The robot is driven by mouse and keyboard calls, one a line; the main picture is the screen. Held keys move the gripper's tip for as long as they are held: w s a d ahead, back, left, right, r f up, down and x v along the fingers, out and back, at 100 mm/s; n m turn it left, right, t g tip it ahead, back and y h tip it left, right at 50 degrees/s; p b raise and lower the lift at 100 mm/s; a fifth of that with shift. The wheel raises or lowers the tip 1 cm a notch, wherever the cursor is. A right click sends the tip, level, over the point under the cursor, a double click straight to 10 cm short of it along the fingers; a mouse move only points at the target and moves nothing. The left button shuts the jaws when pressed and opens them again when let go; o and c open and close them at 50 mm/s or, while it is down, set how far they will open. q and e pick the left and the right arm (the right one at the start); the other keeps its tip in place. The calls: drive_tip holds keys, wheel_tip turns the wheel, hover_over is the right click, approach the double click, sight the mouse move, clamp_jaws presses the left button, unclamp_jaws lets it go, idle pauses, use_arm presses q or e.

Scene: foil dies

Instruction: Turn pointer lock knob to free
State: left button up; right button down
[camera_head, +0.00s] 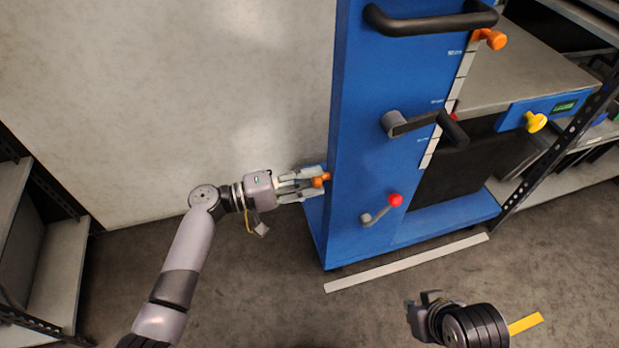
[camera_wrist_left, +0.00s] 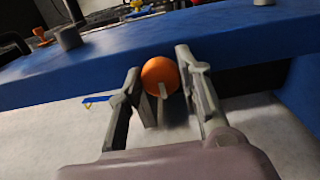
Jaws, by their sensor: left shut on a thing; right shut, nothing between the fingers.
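An orange knob (camera_head: 318,182) sits at the left side of the tall blue machine (camera_head: 365,150), low down. My left gripper (camera_head: 308,182) reaches it from the left and is shut on it. In the left wrist view the round orange knob (camera_wrist_left: 160,75) shows between the two fingers of the left gripper (camera_wrist_left: 159,66), with the blue panel (camera_wrist_left: 60,80) behind it. Its markings are not readable. My right gripper (camera_head: 421,302) is shut and empty, low in front of the machine, apart from it.
The machine's front carries a red-balled lever (camera_head: 395,200), a black-gripped crank (camera_head: 425,125), a black bar handle (camera_head: 430,20), a pale scale (camera_head: 450,105) and another orange knob (camera_head: 493,39). A yellow knob (camera_head: 536,121) is at right. A pale strip (camera_head: 405,263) lies on the floor.

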use_arm(q)
drive_tip(key=o, duration=1.1)
drive_tip(key=v, duration=1.2)
